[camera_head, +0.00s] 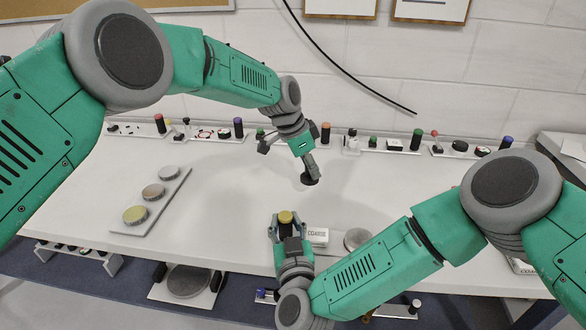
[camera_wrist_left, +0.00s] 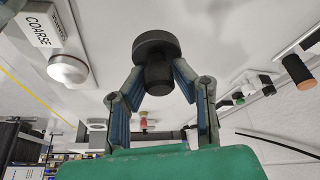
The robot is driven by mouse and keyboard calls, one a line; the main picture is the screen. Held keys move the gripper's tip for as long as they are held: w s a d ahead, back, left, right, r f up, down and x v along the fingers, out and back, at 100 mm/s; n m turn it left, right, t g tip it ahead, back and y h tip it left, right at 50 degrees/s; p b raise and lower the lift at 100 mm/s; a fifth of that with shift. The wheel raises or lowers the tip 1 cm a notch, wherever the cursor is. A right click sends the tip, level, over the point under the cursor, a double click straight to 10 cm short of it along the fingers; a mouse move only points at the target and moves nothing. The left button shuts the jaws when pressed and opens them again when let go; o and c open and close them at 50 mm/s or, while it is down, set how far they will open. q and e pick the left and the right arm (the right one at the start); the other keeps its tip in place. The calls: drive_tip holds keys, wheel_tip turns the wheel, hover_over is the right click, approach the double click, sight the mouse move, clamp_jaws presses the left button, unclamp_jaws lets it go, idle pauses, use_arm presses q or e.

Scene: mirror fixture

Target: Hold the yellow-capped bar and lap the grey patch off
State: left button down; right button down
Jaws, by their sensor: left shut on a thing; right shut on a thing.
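My left gripper (camera_head: 308,164) is shut on a dark tool (camera_head: 309,180) with a round flat head, held over the middle of the table. In the left wrist view the fingers (camera_wrist_left: 157,78) grip the tool's dark stem, with its disc head (camera_wrist_left: 155,42) beyond them. My right gripper (camera_head: 288,228) is lower in the head view, near the table's front edge, shut on the yellow-capped bar. The bar's yellow cap (camera_head: 286,217) shows between the fingers; the rest of the bar is mostly hidden. The tool and the bar are apart. I cannot make out the grey patch.
A white block marked COARSE (camera_head: 318,236) and a grey disc (camera_head: 357,238) are right of my right gripper. A tray (camera_head: 118,231) with three round pads lies at the left. Racks of small knobs and tools (camera_head: 386,147) line the back. The table's middle (camera_head: 225,190) is clear.

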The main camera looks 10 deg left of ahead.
use_arm(q)
drive_tip(key=s+d+r+m, duration=0.1)
drive_tip(key=s+d+m, duration=0.1)
drive_tip(key=s+d, duration=0.35)
wheel_tip(320, 180, up, 2)
drive_tip(key=m+g, duration=0.2)
drive_tip(key=m, duration=0.1)
hover_over(352, 236)
drive_tip(key=a, duration=0.1)
drive_tip(key=shift+a+f, duration=0.15)
drive_tip(key=shift+f, duration=3.9)
drive_tip(key=shift+d, duration=0.85)
drive_tip(key=shift+w+d, duration=0.1)
drive_tip(key=shift+d, duration=2.2)
drive_tip(key=shift+w+a+r, duration=0.1)
drive_tip(key=shift+a, duration=3.15)
wheel_tip(352, 236, up, 8)
drive_tip(key=shift+d, duration=0.15)
